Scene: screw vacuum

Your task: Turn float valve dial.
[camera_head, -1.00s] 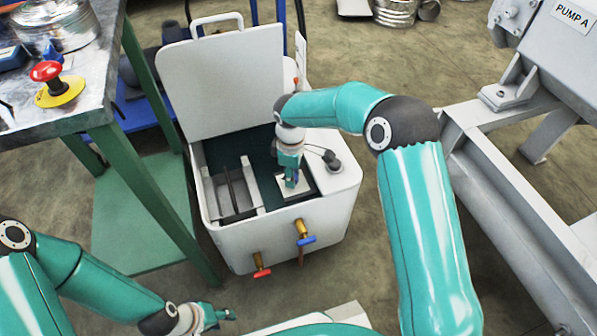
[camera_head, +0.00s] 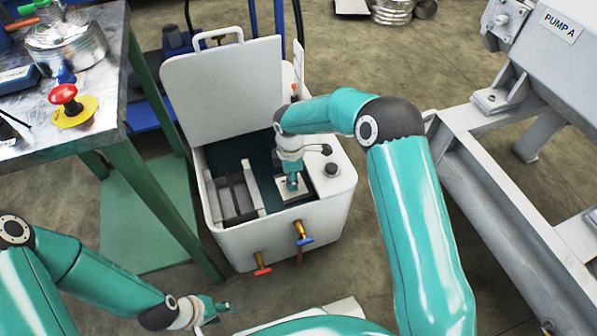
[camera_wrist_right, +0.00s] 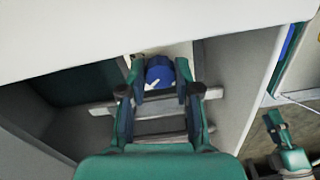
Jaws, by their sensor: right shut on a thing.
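The float valve dial is a blue round knob with a white pointer mark, seen in the right wrist view (camera_wrist_right: 158,72). My right gripper (camera_wrist_right: 160,88) has a finger on each side of the dial and is shut on it. In the head view, my right gripper (camera_head: 292,184) reaches down into the open white tank (camera_head: 275,243), over a pale plate (camera_head: 297,191), and hides the dial. My left gripper (camera_head: 226,306) is low in front of the tank, away from it; its fingers are too small to judge.
The tank's lid (camera_head: 222,92) stands raised at the back. Red (camera_head: 262,270) and blue (camera_head: 304,240) valve handles stick out in front. A green-legged bench (camera_head: 100,122) stands left, and the grey pump frame (camera_head: 480,190) stands right. Bars cross the tank's inside.

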